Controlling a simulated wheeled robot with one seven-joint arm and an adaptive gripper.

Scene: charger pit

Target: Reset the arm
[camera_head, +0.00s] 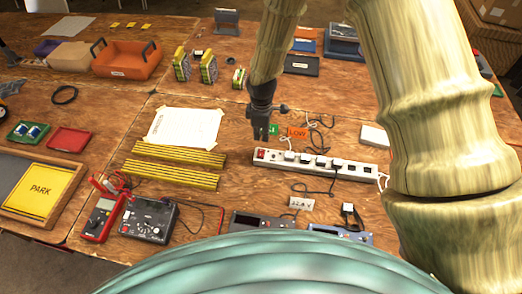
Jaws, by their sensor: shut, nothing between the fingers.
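My gripper (261,130) hangs from my arm, which comes in from the right side and bends down over the table. It points downward, just above the left end of a white power strip (330,166) with a red switch. The fingers are close together and I see nothing between them. Several black plugs sit in the strip. Whether the fingertips touch anything cannot be told from this view.
The wooden table (235,205) is crowded. An orange bin (126,60) stands at the back left. Yellow-black striped bars (175,165), a red multimeter (102,216) and a yellow PARK board (42,192) lie on the left. Cables and small orange and green labels lie near the gripper.

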